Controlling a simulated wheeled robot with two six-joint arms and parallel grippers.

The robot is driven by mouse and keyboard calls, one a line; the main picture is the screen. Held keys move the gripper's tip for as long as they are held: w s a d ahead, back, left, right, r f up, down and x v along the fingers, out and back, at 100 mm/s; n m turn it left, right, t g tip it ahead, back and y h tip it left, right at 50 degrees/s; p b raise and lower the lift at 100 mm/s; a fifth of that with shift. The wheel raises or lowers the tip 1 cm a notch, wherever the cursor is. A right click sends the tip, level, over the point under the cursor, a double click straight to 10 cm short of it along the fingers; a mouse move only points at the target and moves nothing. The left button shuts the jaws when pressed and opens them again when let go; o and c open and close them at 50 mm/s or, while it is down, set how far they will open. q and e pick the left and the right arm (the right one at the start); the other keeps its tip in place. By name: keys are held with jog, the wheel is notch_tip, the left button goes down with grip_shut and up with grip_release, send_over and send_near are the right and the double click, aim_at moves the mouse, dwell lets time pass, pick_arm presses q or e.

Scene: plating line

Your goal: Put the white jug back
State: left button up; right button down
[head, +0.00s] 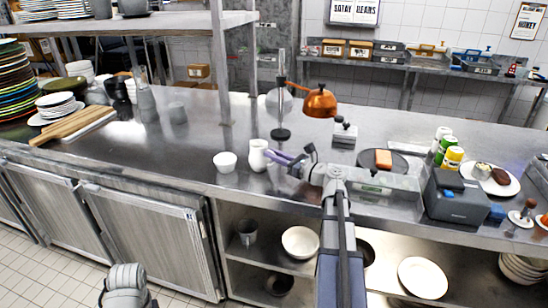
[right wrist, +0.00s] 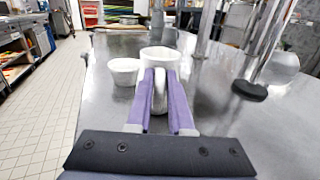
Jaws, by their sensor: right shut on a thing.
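The white jug (head: 258,157) is upright at the front part of the steel counter (head: 190,155). It also shows in the right wrist view (right wrist: 158,54), with its handle toward me. My right gripper (head: 272,156) reaches it from the right. Its purple fingers (right wrist: 160,84) are shut on the jug's handle, one on each side. The jug's base is at or very near the counter top; I cannot tell whether it touches. My left gripper is not in view; only a grey part of my left arm shows at the lower left.
A small white bowl (head: 225,162) stands just left of the jug. Behind is a copper lamp (head: 318,102) on a stand. A dark round plate (head: 383,162) with an orange block lies to the right. The counter left of the bowl is mostly clear.

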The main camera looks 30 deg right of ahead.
jog(key=shift+f, duration=0.15)
jog(key=c, duration=0.8)
grip_release()
jog(key=shift+s, duration=0.2)
jog(key=v, duration=1.1)
jog(key=shift+s+d+r, duration=0.1)
jog(key=shift+s+r, duration=0.1)
jog(key=shift+s, duration=0.1)
